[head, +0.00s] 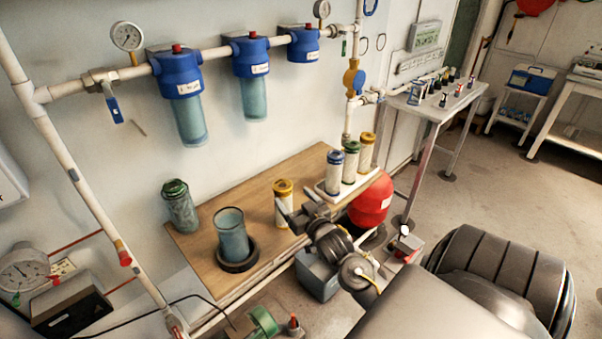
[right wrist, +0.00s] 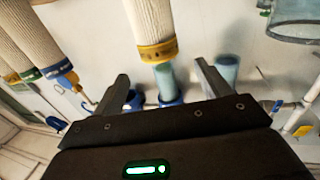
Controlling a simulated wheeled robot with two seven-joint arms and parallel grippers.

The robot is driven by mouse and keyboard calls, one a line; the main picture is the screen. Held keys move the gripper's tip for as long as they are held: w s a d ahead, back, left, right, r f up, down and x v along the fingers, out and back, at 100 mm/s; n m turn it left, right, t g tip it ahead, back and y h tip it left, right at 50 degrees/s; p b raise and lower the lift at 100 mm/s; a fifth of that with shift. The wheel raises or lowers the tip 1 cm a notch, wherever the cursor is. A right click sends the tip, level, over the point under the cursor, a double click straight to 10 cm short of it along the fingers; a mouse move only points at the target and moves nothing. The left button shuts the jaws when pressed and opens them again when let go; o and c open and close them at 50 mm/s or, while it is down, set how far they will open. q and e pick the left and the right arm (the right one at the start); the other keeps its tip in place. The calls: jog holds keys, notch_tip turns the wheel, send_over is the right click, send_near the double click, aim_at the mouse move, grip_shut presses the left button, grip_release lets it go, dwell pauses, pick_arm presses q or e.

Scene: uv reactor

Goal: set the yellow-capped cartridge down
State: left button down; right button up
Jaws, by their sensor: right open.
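A yellow-capped cartridge (head: 284,192) with a pale ribbed body stands upright on the wooden bench (head: 200,258), between a clear blue-green bowl and a white tray. Its yellow end (right wrist: 158,50) shows in the right wrist view, in the gap between my fingers. My right gripper (head: 297,208) is open beside the cartridge, fingers on either side of it; I cannot tell whether either finger touches it. A second yellow-capped cartridge (head: 366,150) stands on the tray with a green-capped one (head: 350,162) and a blue-capped one (head: 334,172). My left gripper is out of view.
The clear bowl (head: 231,232) stands in a black ring (head: 238,262). A dark green-topped canister (head: 179,208) stands at the bench's left. Blue filter housings (head: 178,75) hang on the wall pipe above. The white tray (head: 326,188) and a red tank (head: 372,203) are close right of my gripper.

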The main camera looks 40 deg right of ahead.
jog(key=shift+v, duration=2)
jog(key=s+a+f+n+g+y, duration=0.1)
jog(key=s+a+f+g, duration=0.15)
jog(key=f, duration=0.95)
jog(key=s+a+f+g+y, duration=0.1)
jog(key=s+a+f+g, duration=0.2)
jog(key=f, duration=1)
jog(key=s+a+f+n+g+y, duration=0.1)
jog(key=s+f+g, duration=0.25)
jog(key=f, duration=0.85)
jog(key=s+a+f+n+g, duration=0.1)
jog(key=s+a+f+g, duration=0.1)
jog(key=s+f, duration=0.4)
jog(key=s+a+f+n+g+y, duration=0.1)
jog(key=s+a+f+g, duration=0.2)
jog(key=s+f, duration=0.4)
jog(key=s+a+f+n+g, duration=0.1)
jog(key=s+a+f, duration=0.3)
jog(key=s, duration=1.4)
notch_tip(320, 180, down, 3)
jog(key=shift+s+r+g, duration=0.15)
jog(key=shift+s+g, duration=0.25)
jog(key=shift+g, duration=0.3)
